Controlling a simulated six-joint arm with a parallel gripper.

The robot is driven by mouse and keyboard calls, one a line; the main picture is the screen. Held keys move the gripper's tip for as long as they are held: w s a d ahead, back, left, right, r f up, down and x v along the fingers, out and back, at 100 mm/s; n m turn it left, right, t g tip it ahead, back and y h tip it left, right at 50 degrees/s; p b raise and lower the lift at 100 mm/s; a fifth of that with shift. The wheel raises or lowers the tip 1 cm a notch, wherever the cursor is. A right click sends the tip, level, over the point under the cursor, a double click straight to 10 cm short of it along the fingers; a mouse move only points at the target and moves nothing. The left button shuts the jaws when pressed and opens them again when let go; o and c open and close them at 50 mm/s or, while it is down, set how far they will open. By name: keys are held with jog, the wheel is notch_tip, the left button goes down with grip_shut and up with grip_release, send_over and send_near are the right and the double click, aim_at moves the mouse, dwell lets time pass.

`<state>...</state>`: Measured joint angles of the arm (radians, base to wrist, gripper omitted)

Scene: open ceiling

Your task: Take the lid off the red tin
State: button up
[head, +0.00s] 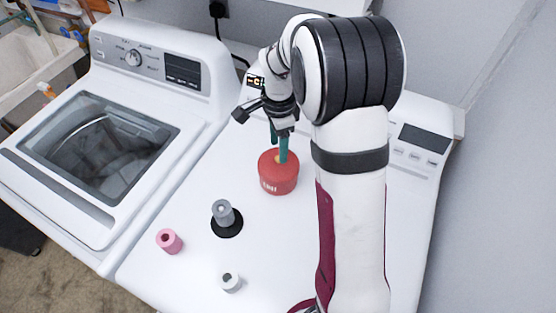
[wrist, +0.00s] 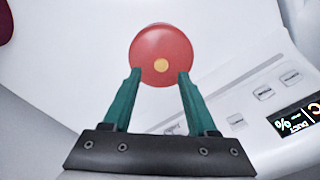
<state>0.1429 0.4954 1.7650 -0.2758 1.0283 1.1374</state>
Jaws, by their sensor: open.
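The red tin (head: 278,178) stands upright on the white machine top, near the middle of the head view. My gripper (head: 280,160) is above the tin, pointing down, with green fingers. The fingertips overlap the lid's near edge in that view. Their height above the lid is hard to tell.
A grey cylinder on a black disc (head: 227,229), a pink ring-shaped piece (head: 169,241) and a small white-grey cylinder (head: 230,282) stand in front of the tin. A washer (head: 100,140) is at the left. A control panel (head: 415,145) is behind at the right.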

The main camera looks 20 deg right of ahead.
notch_tip(320, 180, down, 4)
jog(key=shift+w, duration=0.1)
grip_shut()
